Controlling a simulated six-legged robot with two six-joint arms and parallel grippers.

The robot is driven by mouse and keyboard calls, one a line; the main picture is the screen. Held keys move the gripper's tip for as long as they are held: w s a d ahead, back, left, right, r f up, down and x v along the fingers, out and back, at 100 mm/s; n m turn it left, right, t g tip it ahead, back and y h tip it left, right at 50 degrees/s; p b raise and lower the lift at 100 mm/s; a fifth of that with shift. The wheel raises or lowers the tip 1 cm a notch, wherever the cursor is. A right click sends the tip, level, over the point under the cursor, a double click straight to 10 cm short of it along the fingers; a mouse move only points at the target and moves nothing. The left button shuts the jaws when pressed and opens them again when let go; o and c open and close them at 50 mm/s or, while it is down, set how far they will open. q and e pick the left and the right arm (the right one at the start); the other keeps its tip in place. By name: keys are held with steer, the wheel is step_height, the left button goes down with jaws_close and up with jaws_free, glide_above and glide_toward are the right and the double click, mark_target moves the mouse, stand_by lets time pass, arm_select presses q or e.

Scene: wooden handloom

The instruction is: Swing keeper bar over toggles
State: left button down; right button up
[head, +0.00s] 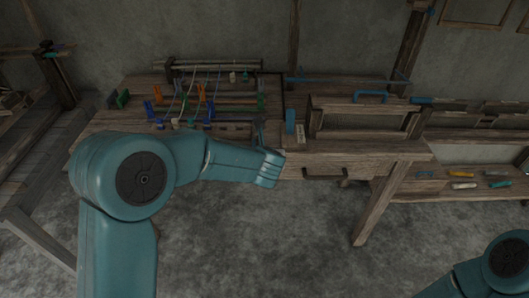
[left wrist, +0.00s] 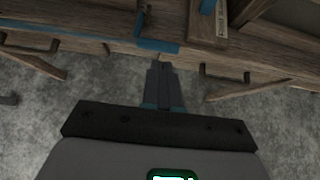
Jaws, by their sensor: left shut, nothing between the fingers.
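I cannot tell for sure which part is the keeper bar. A thin blue bar (head: 345,81) lies along the back of the bench at centre right. Small orange, blue and green pieces (head: 183,97), perhaps the toggles, stand on the bench at left with cords and rods among them. In the left wrist view, a blue bar (left wrist: 75,36) with a bent end runs along the bench's front edge. My left gripper (left wrist: 160,66) is shut and empty just below that edge, near the bent end. In the head view my left wrist hides the fingers. My right gripper is out of view.
A wooden frame (head: 360,119) with a blue handle (head: 371,95) stands on the right part of the bench. A blue upright piece (head: 290,122) is beside it. A low shelf (head: 450,197) with coloured-handled tools is at right. The floor in front is clear.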

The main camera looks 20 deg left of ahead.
arm_select(q)
steer(key=f+v, duration=0.1)
steer(key=v, duration=0.5)
steer(key=shift+s+d, duration=0.25)
steer(key=shift+s, duration=0.25)
